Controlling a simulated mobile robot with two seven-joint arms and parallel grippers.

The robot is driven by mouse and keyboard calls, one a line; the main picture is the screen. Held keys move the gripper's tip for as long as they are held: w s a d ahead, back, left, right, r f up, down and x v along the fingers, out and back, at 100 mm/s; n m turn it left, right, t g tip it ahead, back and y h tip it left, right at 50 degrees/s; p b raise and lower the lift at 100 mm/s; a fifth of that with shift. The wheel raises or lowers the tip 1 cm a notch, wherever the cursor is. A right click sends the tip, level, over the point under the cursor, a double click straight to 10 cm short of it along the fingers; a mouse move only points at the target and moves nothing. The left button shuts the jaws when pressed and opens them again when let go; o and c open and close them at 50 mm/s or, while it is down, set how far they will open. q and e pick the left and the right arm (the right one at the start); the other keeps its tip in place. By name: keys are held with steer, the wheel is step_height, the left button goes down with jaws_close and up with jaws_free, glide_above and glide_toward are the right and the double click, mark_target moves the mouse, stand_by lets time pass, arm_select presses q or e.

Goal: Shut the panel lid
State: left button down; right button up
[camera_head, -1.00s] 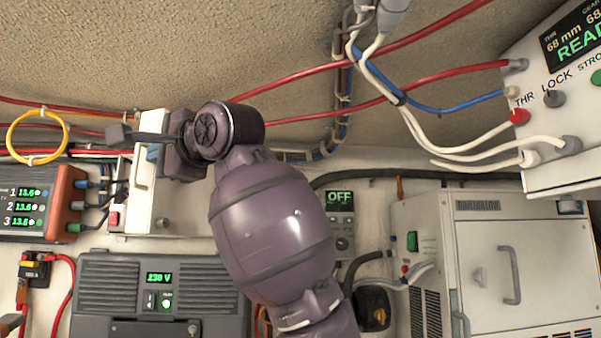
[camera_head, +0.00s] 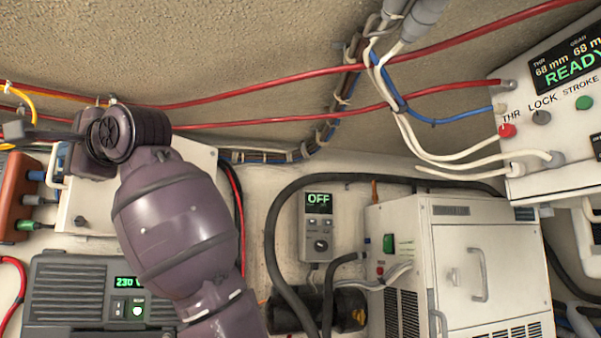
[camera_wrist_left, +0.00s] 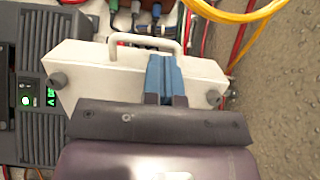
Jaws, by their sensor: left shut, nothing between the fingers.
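A white panel lid (camera_head: 195,153) with a pale bar handle (camera_head: 55,167) and dark corner knobs is at the left of the head view, partly hidden behind my left arm. In the left wrist view the lid (camera_wrist_left: 100,83) fills the middle, with its handle (camera_wrist_left: 145,45) along the far edge. My left gripper (camera_head: 62,157) is over the lid beside the handle. Its blue fingers (camera_wrist_left: 165,75) are together and empty in the wrist view, over the lid's face. I cannot tell whether they touch it, or how far the lid stands open. My right gripper is not in view.
A grey inverter (camera_head: 70,285) lies below the lid and an orange-brown unit (camera_head: 15,195) to its left. Red cables (camera_head: 270,90) cross above. A white cabinet (camera_head: 490,265) and a control box (camera_head: 560,130) are at the right, with a black hose (camera_head: 275,220) between.

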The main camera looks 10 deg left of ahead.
arm_select(q)
steer(key=w+a+m+t+h, duration=0.1)
steer(key=w+a+m+t, duration=0.1)
steer(key=a, duration=0.7)
steer(key=w+a+m+t+h, duration=0.1)
steer(key=w+a+m+t, duration=0.1)
steer(key=w+a+t, duration=0.3)
steer(key=w+a, duration=0.2)
steer(key=a, duration=0.2)
steer(key=shift+a+m+h, duration=0.2)
steer(key=shift+m+h, duration=0.2)
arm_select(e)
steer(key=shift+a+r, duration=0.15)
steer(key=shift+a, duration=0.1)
arm_select(q)
steer(key=shift+d, duration=0.1)
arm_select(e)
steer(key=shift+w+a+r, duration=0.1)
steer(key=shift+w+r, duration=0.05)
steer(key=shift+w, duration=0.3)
